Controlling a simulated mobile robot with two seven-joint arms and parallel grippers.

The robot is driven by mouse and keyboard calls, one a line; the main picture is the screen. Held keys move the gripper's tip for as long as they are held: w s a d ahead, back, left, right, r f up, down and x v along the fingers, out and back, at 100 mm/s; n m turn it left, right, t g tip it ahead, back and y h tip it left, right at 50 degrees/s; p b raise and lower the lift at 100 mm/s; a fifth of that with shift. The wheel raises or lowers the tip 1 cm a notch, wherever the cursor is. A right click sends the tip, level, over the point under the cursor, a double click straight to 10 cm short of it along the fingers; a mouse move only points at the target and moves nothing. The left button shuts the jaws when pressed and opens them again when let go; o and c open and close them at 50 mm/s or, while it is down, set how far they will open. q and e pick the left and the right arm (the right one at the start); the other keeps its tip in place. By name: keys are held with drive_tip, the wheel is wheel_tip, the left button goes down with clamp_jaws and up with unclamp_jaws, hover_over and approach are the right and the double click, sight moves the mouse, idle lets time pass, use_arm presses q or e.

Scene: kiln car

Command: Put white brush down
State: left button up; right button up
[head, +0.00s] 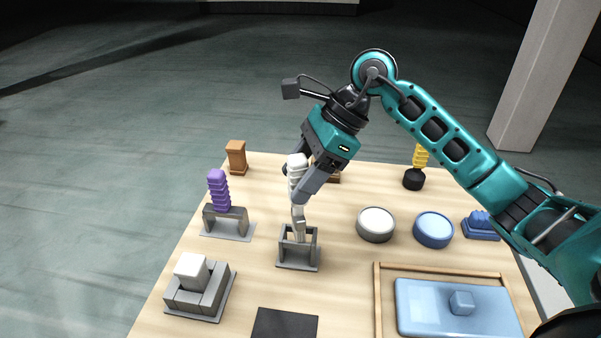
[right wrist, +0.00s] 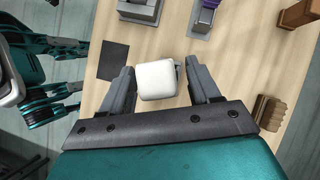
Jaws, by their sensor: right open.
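The white brush (head: 297,165) stands upright with its ribbed handle on top and its lower end inside a small grey holder (head: 312,262). My right gripper (head: 303,180) is open, with its fingers on either side of the white handle. In the right wrist view, the square white handle top (right wrist: 157,80) shows between the spread fingers of my right gripper (right wrist: 160,88). A gap shows at least on the right side there. The brush's tip is partly hidden by the holder. My left gripper is not seen.
A purple brush (head: 218,188) in a grey stand and a white block (head: 190,270) in a grey holder are at left. A white round tub (head: 375,224), a blue tub (head: 433,229), a yellow-handled item (head: 420,157) and a blue tray (head: 425,318) are at right.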

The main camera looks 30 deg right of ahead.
drive_tip(key=shift+r, duration=0.1)
drive_tip(key=shift+r+p, duration=0.35)
drive_tip(key=shift+p, duration=0.15)
drive_tip(key=shift+r+p, duration=0.4)
drive_tip(key=shift+p, duration=0.1)
drive_tip(key=v, duration=1.1)
drive_tip(key=shift+d+r+b, duration=0.2)
drive_tip(key=shift+d+b, duration=0.1)
drive_tip(key=shift+b, duration=0.05)
